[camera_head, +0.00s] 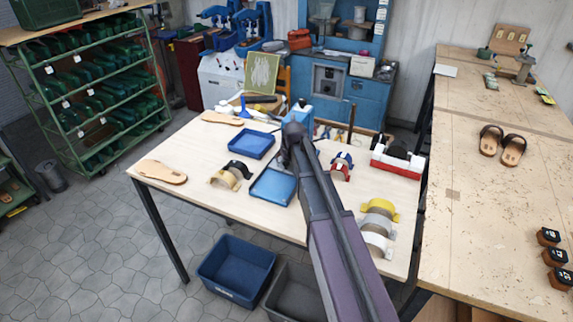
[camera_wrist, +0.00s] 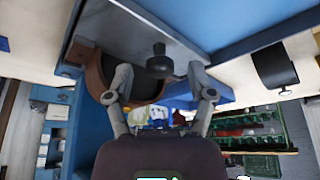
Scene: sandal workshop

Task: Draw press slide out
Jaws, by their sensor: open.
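In the wrist view, a grey metal plate (camera_wrist: 135,25), seemingly the press slide, runs beside a blue body (camera_wrist: 235,38). A black knob (camera_wrist: 159,64) sticks out from the plate. My gripper (camera_wrist: 160,74) is open, with one finger on each side of the knob; I cannot tell if either touches it. In the head view, my arm reaches over the table to a small blue press (camera_head: 301,109). My wrist hides much of the press, and the slide and fingertips cannot be made out there.
The work table (camera_head: 222,190) holds blue trays (camera_head: 251,145), sandal straps on forms (camera_head: 380,208), a footbed (camera_head: 161,172) and a red-and-white box (camera_head: 397,165). Blue bin (camera_head: 236,270) stands below. A shoe rack (camera_head: 92,95) stands left; a long bench (camera_head: 480,210) stands right.

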